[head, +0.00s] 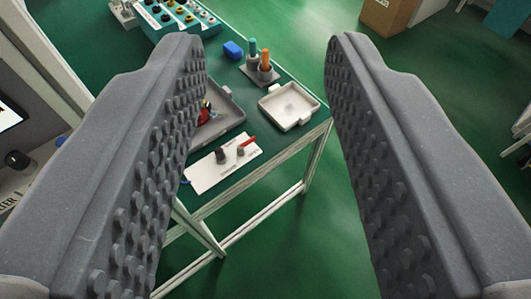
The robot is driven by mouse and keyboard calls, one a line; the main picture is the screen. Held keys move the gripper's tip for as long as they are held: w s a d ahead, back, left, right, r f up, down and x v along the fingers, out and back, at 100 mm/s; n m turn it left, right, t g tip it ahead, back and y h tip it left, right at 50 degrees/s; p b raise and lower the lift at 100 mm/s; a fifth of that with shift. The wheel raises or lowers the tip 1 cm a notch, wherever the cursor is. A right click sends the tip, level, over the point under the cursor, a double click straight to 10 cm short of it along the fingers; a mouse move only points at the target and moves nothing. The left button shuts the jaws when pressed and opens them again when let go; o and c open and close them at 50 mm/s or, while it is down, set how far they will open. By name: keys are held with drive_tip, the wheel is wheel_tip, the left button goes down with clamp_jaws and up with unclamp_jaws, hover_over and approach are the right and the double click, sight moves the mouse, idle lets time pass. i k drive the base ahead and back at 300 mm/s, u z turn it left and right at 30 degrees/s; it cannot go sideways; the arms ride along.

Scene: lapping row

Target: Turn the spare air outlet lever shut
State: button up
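A white plate (212,173) lies at the near edge of a green-topped bench. On it stand two dark valve-like fittings. The right one carries a red lever (247,142) that points up and to the right. The left fitting (221,155) shows no clear lever at this size. The label writing on the plate is too small to read. My gripper (267,60) is open and empty, its two grey studded fingers wide apart. The plate and lever show between the fingers, well beyond them and nearer the left one. The left finger hides part of the bench.
A grey tray (233,108) with small red and dark items sits behind the plate, partly hidden. A white tray (290,121), a holder with two tools (262,72), a blue block (232,50) and a teal-fronted box of knobs (180,22) share the bench.

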sight(240, 147)
drive_tip(key=u, duration=0.2)
drive_tip(key=i, duration=0.85)
drive_tip(key=z, duration=0.15)
